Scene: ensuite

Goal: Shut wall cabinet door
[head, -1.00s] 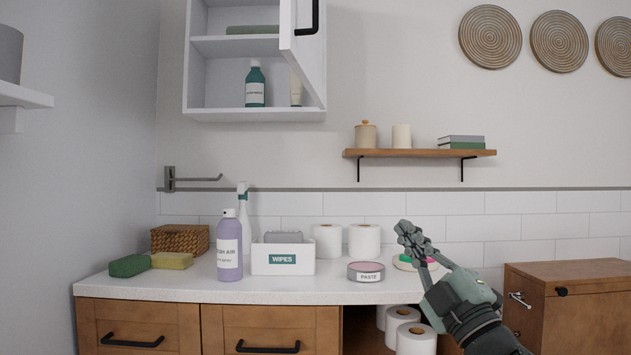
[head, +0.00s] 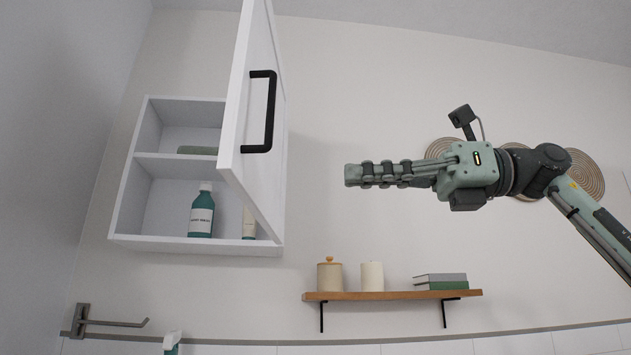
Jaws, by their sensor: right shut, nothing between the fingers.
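The white wall cabinet (head: 122,222) hangs at the left of the head view. Its white door (head: 235,115) is hinged on the right side and stands wide open, swung out towards me. A black handle (head: 269,112) is on the door. Inside, a teal bottle (head: 201,212) and a pale tube (head: 249,224) stand on the bottom, and a green folded item (head: 197,150) lies on the shelf above. My right gripper (head: 350,175) is shut and empty. It points left, to the right of the door and apart from it in the picture. My left gripper is not in view.
A wooden shelf (head: 390,296) below right holds a lidded jar (head: 329,274), a white candle (head: 372,276) and books (head: 441,281). Round woven wall discs (head: 585,172) are behind my right arm. A metal wall bar (head: 115,323) is at lower left.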

